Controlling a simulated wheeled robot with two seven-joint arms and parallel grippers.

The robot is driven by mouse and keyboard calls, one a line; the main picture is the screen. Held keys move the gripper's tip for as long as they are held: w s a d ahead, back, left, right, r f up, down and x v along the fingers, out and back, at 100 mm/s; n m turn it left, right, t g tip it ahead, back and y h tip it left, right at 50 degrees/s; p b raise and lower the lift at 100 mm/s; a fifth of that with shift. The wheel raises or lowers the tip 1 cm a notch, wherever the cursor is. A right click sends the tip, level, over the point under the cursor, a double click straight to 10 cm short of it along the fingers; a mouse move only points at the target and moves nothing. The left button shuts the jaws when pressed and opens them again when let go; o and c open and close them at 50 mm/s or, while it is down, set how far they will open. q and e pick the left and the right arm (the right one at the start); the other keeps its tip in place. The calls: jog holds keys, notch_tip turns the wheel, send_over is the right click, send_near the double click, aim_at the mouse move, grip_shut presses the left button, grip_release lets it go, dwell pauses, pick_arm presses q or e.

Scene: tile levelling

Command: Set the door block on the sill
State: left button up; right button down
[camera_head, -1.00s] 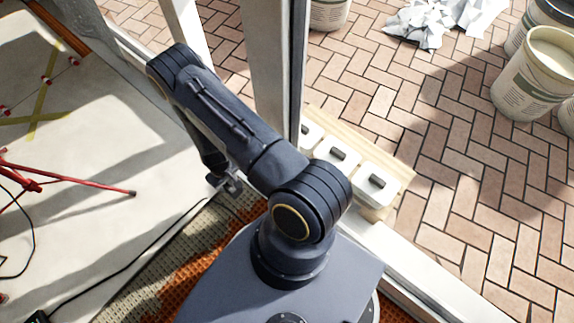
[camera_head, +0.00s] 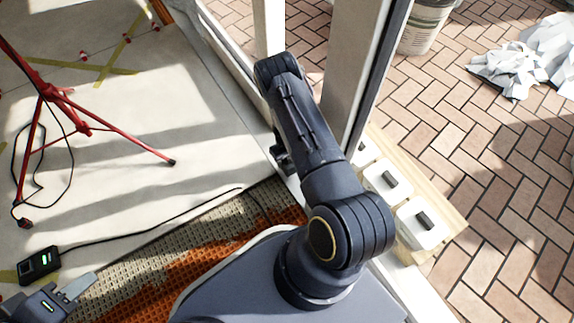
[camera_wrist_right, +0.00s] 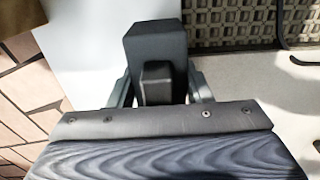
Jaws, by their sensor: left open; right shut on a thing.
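The door block (camera_wrist_right: 155,45) is dark grey, with a smaller black grip piece on its near side. In the right wrist view my right gripper (camera_wrist_right: 158,88) is shut on it, one finger on each side. The pale sill (camera_wrist_right: 85,35) lies behind and left of the block; I cannot tell whether they touch. In the head view the sill (camera_head: 222,62) runs between the indoor floor and the outdoor bricks. My right gripper (camera_head: 283,158) shows there small beside the sill, with the block mostly hidden by my arm. My left gripper (camera_head: 72,292) is open and empty at the lower left.
White blocks with dark grips (camera_head: 420,222) stand on a wooden board (camera_head: 452,212) outside. A door post (camera_head: 355,75) rises close to my right arm. A red tripod (camera_head: 85,120), a cable and a small meter (camera_head: 40,265) are on the left floor.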

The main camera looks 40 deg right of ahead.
aim_at(287, 163)
jog(key=f+b, duration=0.2)
jog(key=d+f+b, duration=0.1)
jog(key=f, duration=0.1)
jog(key=shift+w+f, duration=0.1)
jog(key=shift+w, duration=0.15)
jog(key=shift+a, duration=0.1)
jog(key=c, duration=1)
grip_release()
notch_tip(287, 163, up, 8)
jog(key=p, duration=0.4)
jog(key=shift+f, duration=0.1)
